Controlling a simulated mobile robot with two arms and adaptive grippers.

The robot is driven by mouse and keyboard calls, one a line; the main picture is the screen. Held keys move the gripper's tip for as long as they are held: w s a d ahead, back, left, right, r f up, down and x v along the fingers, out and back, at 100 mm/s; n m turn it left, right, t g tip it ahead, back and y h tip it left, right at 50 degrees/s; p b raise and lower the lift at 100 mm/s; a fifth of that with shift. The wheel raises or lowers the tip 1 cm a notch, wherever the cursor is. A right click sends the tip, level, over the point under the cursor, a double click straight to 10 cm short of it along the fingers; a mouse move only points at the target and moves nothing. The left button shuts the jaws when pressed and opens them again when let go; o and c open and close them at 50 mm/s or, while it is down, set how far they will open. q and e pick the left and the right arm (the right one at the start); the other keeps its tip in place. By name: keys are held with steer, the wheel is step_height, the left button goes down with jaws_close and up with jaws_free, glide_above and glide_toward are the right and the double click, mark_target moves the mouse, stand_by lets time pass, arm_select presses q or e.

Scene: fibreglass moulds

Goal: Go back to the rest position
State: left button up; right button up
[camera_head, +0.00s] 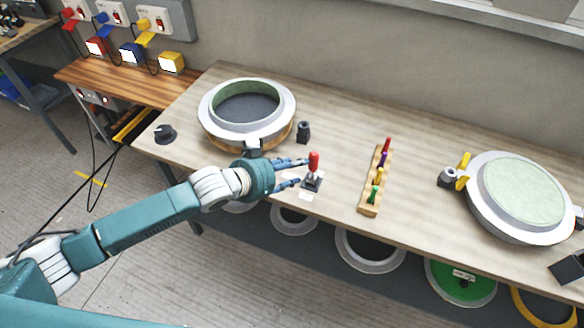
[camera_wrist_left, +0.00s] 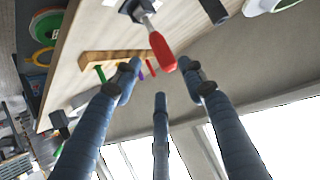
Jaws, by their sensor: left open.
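My left gripper (camera_head: 290,174) reaches in over the front part of the wooden table (camera_head: 330,125). Its blue fingers are spread open beside a joystick with a red handle (camera_head: 314,162) on a small dark base. In the left wrist view, the open fingers (camera_wrist_left: 160,80) show with the red handle (camera_wrist_left: 162,52) just beyond their tips. I cannot tell whether any finger touches it. My right gripper is not in view.
A round mould with a green rim (camera_head: 248,102) stands behind my left gripper. A wooden rack (camera_head: 370,195) with several coloured pegs is to the right. A lidded round mould (camera_head: 520,198) is at far right. A black knob (camera_head: 165,134) sits at the left edge. Rings hang below the table.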

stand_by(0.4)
arm_select(q)
steer(key=s+d+f+n+g+y, duration=0.1)
steer(key=s+d+f, duration=0.15)
steer(key=s, duration=0.85)
steer(key=s+a+f+n+g+y, duration=0.2)
steer(key=s+a+n+y, duration=0.1)
steer(key=s+a, duration=0.65)
steer(key=s+a+f+n+g+y, duration=0.2)
steer(key=s+a+y, duration=0.2)
steer(key=s+a, duration=0.6)
steer(key=s+d+f+g+b, duration=0.1)
steer(key=s+f+g+b, duration=0.2)
steer(key=f, duration=2.7)
steer(key=s+a+f+b, duration=0.3)
steer(key=s+f+b, duration=0.1)
steer(key=s+f, duration=1.3)
step_height(320, 180, down, 2)
steer(key=shift+f, duration=0.1)
